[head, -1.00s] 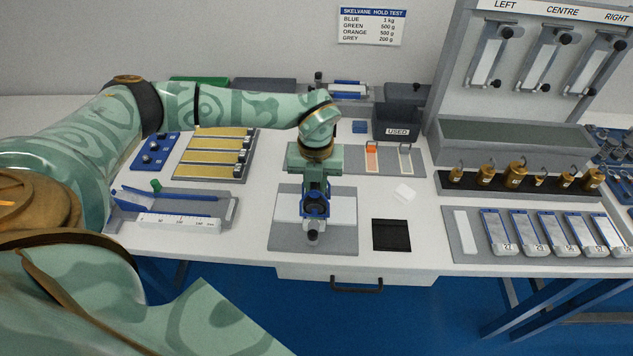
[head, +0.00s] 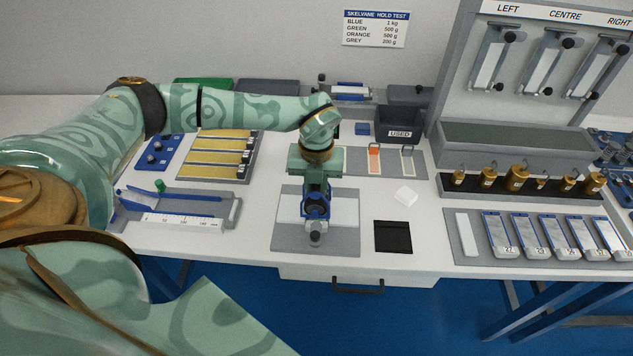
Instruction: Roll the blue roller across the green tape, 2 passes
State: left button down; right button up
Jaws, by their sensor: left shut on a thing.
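My left gripper (head: 316,184) points down over the middle of the bench and is shut on the blue roller (head: 316,210). The roller's blue frame and grey end show below the fingers. It is over a white plate (head: 345,212) on a grey mat (head: 288,243), and I cannot tell whether it touches the plate. No green tape is clearly visible on the plate; the roller and gripper cover its middle. My right gripper is not in view.
Brass weights (head: 517,177) and numbered plates (head: 530,235) fill the right side.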

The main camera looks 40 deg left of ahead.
pick_arm(q)
jog(key=shift+s+a+p, duration=0.15)
jog(key=shift+a+p, duration=0.05)
jog(key=shift+p, duration=0.15)
dwell(0.7)
notch_tip(320, 180, up, 6)
jog(key=p, duration=0.6)
jog(key=shift+r, duration=0.1)
dwell(0.5)
